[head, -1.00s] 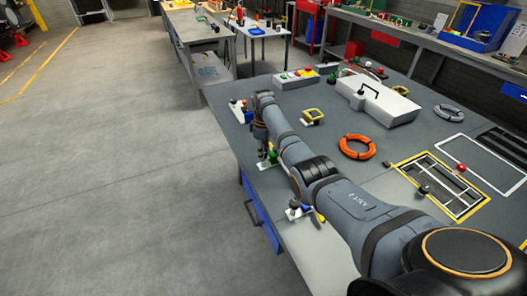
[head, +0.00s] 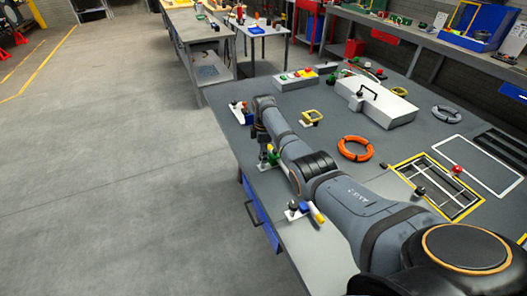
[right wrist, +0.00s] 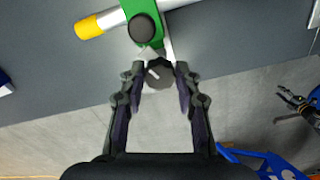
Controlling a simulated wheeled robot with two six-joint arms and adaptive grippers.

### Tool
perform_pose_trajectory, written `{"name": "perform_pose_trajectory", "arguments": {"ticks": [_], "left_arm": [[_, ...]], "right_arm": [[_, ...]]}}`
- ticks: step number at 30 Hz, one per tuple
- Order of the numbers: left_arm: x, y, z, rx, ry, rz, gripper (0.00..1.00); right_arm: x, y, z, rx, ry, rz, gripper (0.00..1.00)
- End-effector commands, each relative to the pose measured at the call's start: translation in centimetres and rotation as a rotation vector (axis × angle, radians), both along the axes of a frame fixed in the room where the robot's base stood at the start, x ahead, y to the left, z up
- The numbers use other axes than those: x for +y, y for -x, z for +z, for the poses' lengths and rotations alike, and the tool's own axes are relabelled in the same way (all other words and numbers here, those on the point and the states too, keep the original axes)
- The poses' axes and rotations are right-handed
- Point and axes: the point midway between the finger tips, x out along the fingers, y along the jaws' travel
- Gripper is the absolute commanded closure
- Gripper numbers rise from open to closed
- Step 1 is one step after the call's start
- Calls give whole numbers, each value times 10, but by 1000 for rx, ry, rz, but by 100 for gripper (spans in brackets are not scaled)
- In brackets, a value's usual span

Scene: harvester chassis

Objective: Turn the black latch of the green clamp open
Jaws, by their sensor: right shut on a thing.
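The green clamp (right wrist: 139,24) lies near the table edge, with a black round knob (right wrist: 142,27) on top and a yellow-tipped bar (right wrist: 92,26) to its left. My right gripper (right wrist: 160,68) is shut on a dark grey knob (right wrist: 158,76) with a pale mark, on the clamp's floor side; it appears to be the black latch. In the head view the green clamp (head: 272,157) shows just beyond my right arm, whose gripper (head: 261,137) is partly hidden. My left gripper (right wrist: 283,105) shows only in the right wrist view, apart from the clamp, with open fingers.
A blue-and-yellow clamp (head: 305,209) stands closer on the same table edge, and another clamp (head: 242,113) farther along. An orange ring (head: 355,149), a white box (head: 388,106) with a handle and a yellow-framed grid (head: 438,187) lie to the right. The floor at left is free.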

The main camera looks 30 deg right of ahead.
Motion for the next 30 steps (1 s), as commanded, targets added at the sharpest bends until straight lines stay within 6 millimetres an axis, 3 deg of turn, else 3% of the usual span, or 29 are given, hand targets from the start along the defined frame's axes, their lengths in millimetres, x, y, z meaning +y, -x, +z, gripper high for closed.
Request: {"name": "perform_pose_trajectory", "arguments": {"ticks": [30], "left_arm": [[0, 0, 16, 0, 0, 0, 60]], "right_arm": [[0, -5, 4, -10, 2, 914, 99]]}}
